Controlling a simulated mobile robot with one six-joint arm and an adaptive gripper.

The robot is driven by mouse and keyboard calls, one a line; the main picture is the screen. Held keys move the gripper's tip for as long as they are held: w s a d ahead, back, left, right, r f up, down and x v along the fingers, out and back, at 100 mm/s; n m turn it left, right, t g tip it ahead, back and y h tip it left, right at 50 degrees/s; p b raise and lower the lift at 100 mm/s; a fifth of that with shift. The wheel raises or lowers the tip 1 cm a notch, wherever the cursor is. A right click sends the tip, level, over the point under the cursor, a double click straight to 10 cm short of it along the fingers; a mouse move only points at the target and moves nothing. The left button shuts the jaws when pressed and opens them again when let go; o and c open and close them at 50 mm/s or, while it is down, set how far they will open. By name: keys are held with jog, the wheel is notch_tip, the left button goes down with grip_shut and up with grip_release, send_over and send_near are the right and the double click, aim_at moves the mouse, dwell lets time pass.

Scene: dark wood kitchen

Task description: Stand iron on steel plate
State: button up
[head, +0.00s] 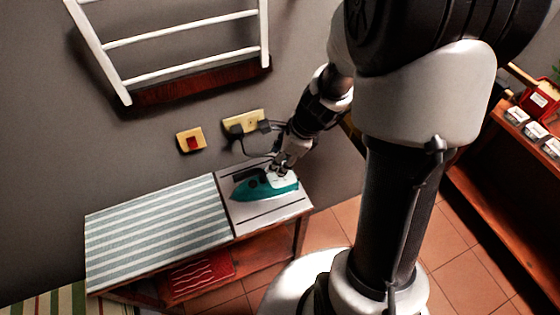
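A teal and white iron (268,188) with a dark handle is at the right end of the ironing table. It appears to lie flat, sole down, on the light steel plate (285,209), its pointed end to the left. My gripper (280,168) is at the upper right of the iron, close above or touching its rear part. The fingers are small and partly merge with the iron, so I cannot tell whether they are open or closed on it. The underside of the iron is hidden.
A striped blue and white ironing surface (150,230) fills the table's left part. A yellow wall socket (243,121) with dark plugs and a cord is behind the iron. A red-switch plate (190,140) and white rack (185,40) are on the wall. A wooden shelf (500,190) stands at right.

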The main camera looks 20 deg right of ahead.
jog(key=s+a+r+n, duration=0.3)
jog(key=r+n, duration=0.3)
jog(key=s+a+r+n, duration=0.3)
jog(key=r+n, duration=0.2)
jog(key=r, duration=0.1)
jog(key=s+r+n+h, duration=0.1)
jog(key=s+r+n, duration=0.2)
jog(key=s+n, duration=0.3)
jog(key=s+d+r+n+t+h, duration=0.1)
jog(key=s+r+n+h, duration=0.1)
jog(key=s+r+n, duration=0.2)
jog(key=s+n, duration=0.2)
jog(key=n, duration=0.1)
jog(key=shift+t, duration=0.3)
jog(key=shift+d+r, duration=0.1)
jog(key=shift+d, duration=0.05)
